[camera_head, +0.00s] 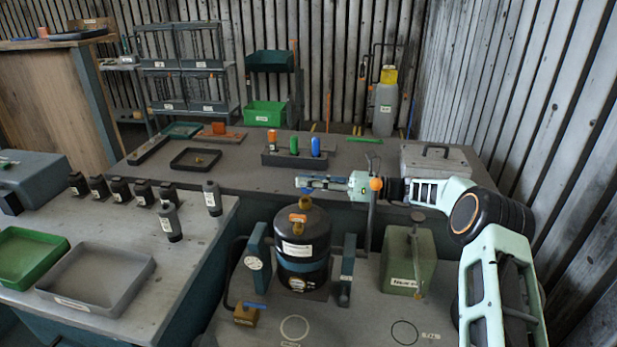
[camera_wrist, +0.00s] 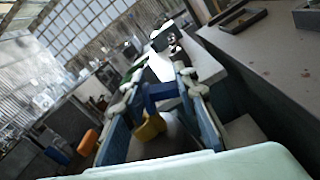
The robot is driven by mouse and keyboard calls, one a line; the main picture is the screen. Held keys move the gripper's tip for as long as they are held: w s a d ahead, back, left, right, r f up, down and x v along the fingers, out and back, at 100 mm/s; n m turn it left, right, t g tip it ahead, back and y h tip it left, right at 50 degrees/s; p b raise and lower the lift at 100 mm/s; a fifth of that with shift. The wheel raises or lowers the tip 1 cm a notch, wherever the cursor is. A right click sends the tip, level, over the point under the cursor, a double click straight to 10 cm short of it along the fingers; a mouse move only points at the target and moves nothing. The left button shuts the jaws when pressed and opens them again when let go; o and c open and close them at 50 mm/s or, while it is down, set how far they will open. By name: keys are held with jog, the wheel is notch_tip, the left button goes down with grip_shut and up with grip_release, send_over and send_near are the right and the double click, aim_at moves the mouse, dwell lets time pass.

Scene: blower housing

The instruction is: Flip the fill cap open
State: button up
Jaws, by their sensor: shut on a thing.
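The blower housing (camera_head: 303,262) is a dark round body with a pale label and a blue band, upright on the near bench. The fill cap (camera_head: 305,203) is the orange-yellow part on its top, close under my fingers. My gripper (camera_head: 308,184) points left, level, just above the housing. In the wrist view my gripper (camera_wrist: 155,98) has its fingers either side of a blue bar and the yellow part of the cap (camera_wrist: 150,128). It is shut on this, with the fingers held apart; the exact contact is hard to see.
A green box (camera_head: 408,262) with a handle stands right of the housing. A blue post with a gauge (camera_head: 257,262) stands to its left, a second post (camera_head: 347,270) to its right. A brass valve (camera_head: 246,314) lies in front. A rack with coloured handles (camera_head: 294,157) is behind.

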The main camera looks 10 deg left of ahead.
jog(key=shift+w+f, duration=0.1)
jog(key=o, duration=1.1)
jog(key=shift+f, duration=0.1)
jog(key=d, duration=1.2)
jog(key=shift+w, duration=0.35)
